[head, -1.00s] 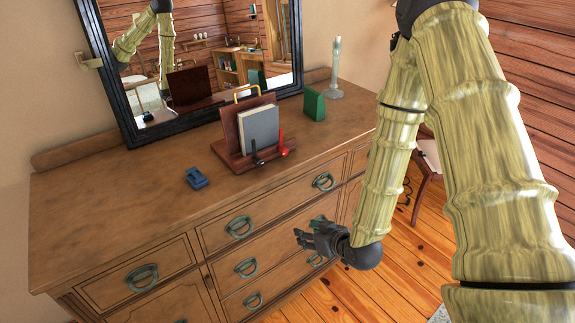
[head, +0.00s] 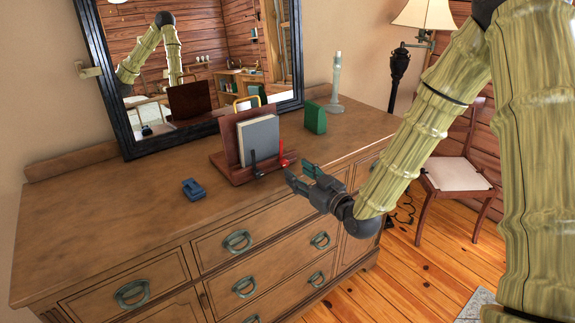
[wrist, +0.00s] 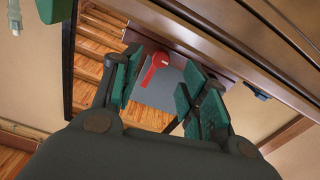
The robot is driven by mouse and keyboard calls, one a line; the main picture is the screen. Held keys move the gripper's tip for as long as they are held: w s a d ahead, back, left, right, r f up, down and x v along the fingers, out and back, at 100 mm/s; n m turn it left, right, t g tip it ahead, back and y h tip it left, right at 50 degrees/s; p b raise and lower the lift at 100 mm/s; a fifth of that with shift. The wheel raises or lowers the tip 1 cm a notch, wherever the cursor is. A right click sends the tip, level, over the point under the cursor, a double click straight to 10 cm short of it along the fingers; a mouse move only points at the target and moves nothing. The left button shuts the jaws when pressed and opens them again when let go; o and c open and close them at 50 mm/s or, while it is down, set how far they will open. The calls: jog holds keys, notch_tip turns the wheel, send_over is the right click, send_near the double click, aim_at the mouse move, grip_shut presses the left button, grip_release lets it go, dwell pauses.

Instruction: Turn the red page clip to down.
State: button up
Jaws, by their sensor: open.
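The red page clip (head: 283,157) is on the front of a wooden book stand (head: 228,150) on the dresser. It stands upright at the right of a grey book (head: 259,140), beside a black clip (head: 255,165). In the wrist view the red clip (wrist: 155,68) shows between the fingers, with the grey book (wrist: 160,95) behind it. My gripper (head: 299,175) is open and empty, a little in front of and below the red clip, apart from it. It also shows in the wrist view (wrist: 155,95) with its green finger pads spread.
A blue object (head: 194,190) lies left of the stand on the dresser (head: 120,225). A green block (head: 315,117) and a pale candlestick-like object (head: 336,85) stand to the right. A mirror (head: 190,65) rises behind. The dresser's front left top is clear.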

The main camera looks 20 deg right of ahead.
aim_at(286, 165)
jog(key=shift+p+x, duration=0.4)
jog(key=shift+x, duration=2.55)
jog(key=shift+c, duration=0.2)
grip_shut()
